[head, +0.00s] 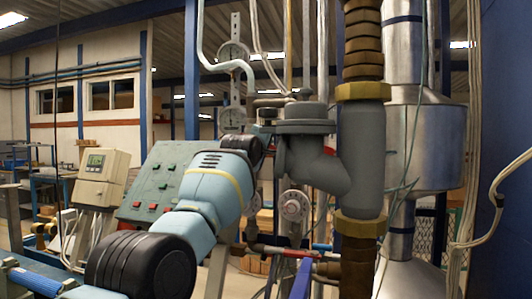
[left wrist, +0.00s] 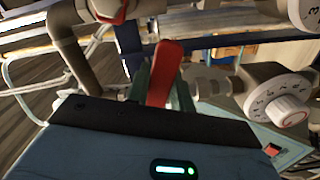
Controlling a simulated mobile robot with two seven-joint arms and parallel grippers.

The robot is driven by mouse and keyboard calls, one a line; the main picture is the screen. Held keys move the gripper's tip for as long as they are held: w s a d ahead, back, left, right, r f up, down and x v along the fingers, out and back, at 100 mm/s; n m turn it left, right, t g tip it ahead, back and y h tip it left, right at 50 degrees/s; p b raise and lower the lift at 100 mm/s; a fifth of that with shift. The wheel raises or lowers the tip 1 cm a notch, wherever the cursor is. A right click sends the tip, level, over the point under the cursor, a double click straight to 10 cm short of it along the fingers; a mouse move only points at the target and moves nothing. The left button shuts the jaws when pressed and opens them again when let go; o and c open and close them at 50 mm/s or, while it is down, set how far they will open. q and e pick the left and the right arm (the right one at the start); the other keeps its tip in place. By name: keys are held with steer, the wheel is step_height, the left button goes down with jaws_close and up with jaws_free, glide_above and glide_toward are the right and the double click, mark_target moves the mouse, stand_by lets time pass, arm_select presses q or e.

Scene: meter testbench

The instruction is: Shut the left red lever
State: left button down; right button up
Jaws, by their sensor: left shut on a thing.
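A red lever (left wrist: 163,72) stands up in the middle of the left wrist view. My left gripper (left wrist: 161,92) is shut on it, with a greenish finger on each side. Another red handle (left wrist: 117,14) shows at the top left of that view, apart from the gripper. In the head view my left arm reaches in from the lower left to the pipework, and the arm hides its gripper and the gripped lever. A small red part (head: 284,251) shows low on the pipes there. My right gripper is in neither view.
A dial knob (left wrist: 288,112) sits close right of the lever in the left wrist view. In the head view a thick grey pipe (head: 362,150) stands right of my arm, and a green button panel (head: 150,185) stands behind it. A blue lever (head: 301,281) is below.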

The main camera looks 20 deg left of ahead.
arm_select(q)
steer(key=shift+r, duration=0.25)
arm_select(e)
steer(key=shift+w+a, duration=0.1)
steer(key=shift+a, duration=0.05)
arm_select(q)
steer(key=c, duration=1.4)
jaws_free()
steer(key=shift+o, duration=1)
steer(key=shift+f, duration=0.1)
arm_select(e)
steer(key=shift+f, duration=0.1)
arm_select(q)
steer(key=s+p, duration=0.3)
steer(key=s, duration=0.5)
steer(key=shift+d+p, duration=0.2)
steer(key=shift+p, duration=0.15)
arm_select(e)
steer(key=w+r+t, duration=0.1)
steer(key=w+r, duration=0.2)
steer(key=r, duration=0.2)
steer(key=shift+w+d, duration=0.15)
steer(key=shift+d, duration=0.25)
